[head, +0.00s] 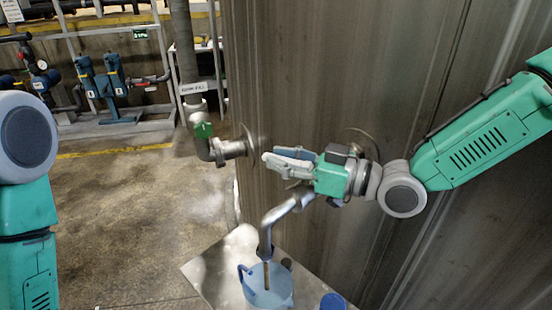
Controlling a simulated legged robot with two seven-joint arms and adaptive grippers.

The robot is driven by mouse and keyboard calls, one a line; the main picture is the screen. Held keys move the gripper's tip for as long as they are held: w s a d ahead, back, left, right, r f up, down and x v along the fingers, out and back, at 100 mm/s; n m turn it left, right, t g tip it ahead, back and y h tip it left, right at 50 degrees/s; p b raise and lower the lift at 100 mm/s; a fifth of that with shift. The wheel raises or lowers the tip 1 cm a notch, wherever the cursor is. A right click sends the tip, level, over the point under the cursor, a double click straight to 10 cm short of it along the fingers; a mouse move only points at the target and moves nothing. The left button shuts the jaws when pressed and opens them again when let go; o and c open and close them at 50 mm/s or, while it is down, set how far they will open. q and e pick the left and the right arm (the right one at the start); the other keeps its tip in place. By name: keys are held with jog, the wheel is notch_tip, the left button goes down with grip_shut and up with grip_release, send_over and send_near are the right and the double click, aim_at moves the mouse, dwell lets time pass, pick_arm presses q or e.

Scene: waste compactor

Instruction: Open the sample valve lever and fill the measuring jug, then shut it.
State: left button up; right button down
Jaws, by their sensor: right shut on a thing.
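My right gripper (268,162) reaches in from the right, in front of the tank wall. It is shut on the sample valve lever, which its fingers and body largely hide. Below it, a grey bent spout (268,232) points down over the measuring jug. The measuring jug (284,294) is light blue with a handle on its left and stands under the spout. A narrow brown streak, which looks like liquid, runs from the spout mouth into the jug. The fill level is not clear. My left arm shows at the left edge; its gripper is out of the picture.
The jug stands on a pale metal shelf (206,272). A blue round object (333,301) is right of the jug, cut by the lower edge. A labelled vertical pipe (185,60) with a green valve (203,130) stands left of my right gripper. Open floor lies further left.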

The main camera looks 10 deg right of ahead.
dwell(0.3)
jog(key=c, duration=1.5)
grip_release()
jog(key=shift+a, duration=0.1)
jog(key=shift+a, duration=0.1)
jog(key=shift+s+d, duration=0.2)
jog(key=shift+d, duration=0.2)
jog(key=v, duration=1.1)
jog(key=shift+d+f, duration=0.1)
jog(key=shift+d, duration=0.05)
